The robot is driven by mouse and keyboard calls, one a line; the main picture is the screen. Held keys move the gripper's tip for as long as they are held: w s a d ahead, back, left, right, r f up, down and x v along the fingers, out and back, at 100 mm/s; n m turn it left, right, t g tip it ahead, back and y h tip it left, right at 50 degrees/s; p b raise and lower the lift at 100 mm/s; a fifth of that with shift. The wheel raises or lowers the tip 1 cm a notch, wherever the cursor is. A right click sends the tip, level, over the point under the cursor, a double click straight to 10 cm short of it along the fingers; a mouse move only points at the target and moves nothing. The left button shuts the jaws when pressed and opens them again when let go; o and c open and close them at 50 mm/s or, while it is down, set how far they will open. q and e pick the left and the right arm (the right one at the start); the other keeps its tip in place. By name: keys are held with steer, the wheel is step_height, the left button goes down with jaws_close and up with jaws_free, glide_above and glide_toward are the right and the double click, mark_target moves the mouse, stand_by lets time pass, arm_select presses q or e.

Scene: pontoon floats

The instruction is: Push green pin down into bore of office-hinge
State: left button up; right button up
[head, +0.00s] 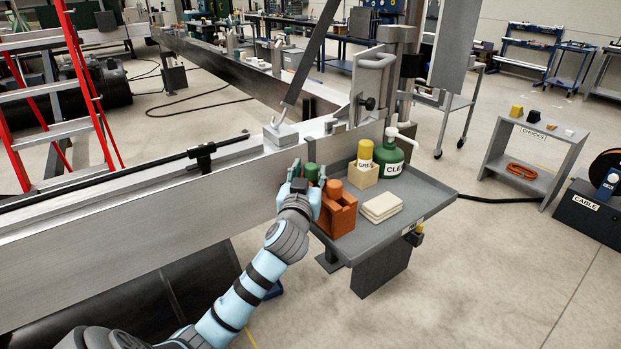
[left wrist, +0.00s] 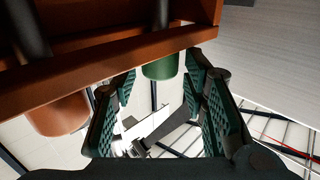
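The green pin (head: 311,172) stands in an orange-brown holder (head: 338,212) on a grey tray. Its green head also shows in the left wrist view (left wrist: 163,66), with the holder (left wrist: 120,55) above it. My left gripper (head: 305,186) is at the holder's left side. In the left wrist view its fingers (left wrist: 163,100) are spread, with the green head between and beyond them; I see no clear contact. A grey metal bracket (head: 281,133) with a slanted bar sits on the beam. It may be the office-hinge; its bore is not visible. My right gripper is not in view.
An orange pin (head: 334,189) shares the holder. The tray (head: 425,195) also carries a yellow container (head: 365,153), a green bottle (head: 388,160) and folded cloths (head: 381,207). A long metal beam (head: 130,215) runs behind my left arm.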

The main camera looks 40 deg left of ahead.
arm_select(q)
steer(key=shift+w+a+f, duration=0.1)
steer(key=shift+w+a, duration=0.2)
steer(key=shift+w, duration=0.3)
jaws_close()
